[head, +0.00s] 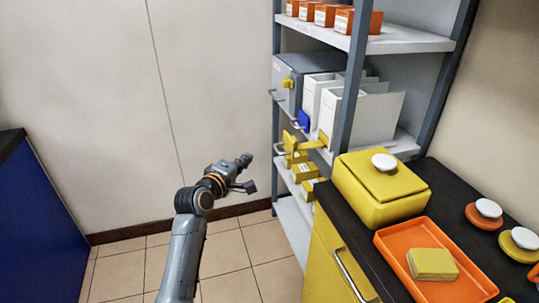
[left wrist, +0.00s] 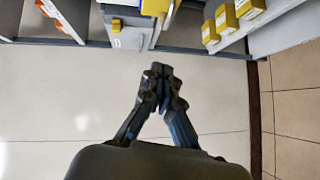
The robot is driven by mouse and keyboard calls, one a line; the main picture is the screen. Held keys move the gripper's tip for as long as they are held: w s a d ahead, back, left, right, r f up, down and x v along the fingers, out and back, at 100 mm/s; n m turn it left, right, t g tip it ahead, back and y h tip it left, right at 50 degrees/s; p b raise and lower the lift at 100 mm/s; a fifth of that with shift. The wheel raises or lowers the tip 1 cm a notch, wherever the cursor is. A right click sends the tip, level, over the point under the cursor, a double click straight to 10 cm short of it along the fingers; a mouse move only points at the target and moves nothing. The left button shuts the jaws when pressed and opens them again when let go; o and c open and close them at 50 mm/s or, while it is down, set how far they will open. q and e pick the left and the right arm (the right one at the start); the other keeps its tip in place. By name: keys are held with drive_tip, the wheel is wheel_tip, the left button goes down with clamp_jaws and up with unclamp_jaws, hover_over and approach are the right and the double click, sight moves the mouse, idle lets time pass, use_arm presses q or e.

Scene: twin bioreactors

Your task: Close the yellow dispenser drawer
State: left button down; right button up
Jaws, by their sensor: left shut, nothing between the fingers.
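A yellow drawer-like part (head: 312,145) with an upright yellow front juts out from the middle of the grey shelving unit, beside a blue piece. I cannot tell for sure how far it is open. My left gripper (head: 245,161) is in the air to the left of the shelf, apart from the yellow parts. In the left wrist view, the left gripper (left wrist: 163,72) has its fingertips together with nothing between them. Small yellow boxes with white labels also show in the left wrist view (left wrist: 228,20), at the top right. My right gripper is not in view.
A grey box (head: 290,85) with a yellow tab and white bins (head: 365,112) stand on the shelf. A yellow cabinet with a dark top carries a yellow lidded box (head: 375,210) and an orange tray (head: 405,285). The floor left of the shelf is clear.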

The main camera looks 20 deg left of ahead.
use_arm(q)
drive_tip(key=w+d+f, duration=0.2)
drive_tip(key=w+d, duration=0.2)
drive_tip(key=w, duration=0.4)
drive_tip(key=shift+w, duration=0.25)
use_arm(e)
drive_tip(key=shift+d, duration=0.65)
use_arm(q)
drive_tip(key=shift+d, duration=0.15)
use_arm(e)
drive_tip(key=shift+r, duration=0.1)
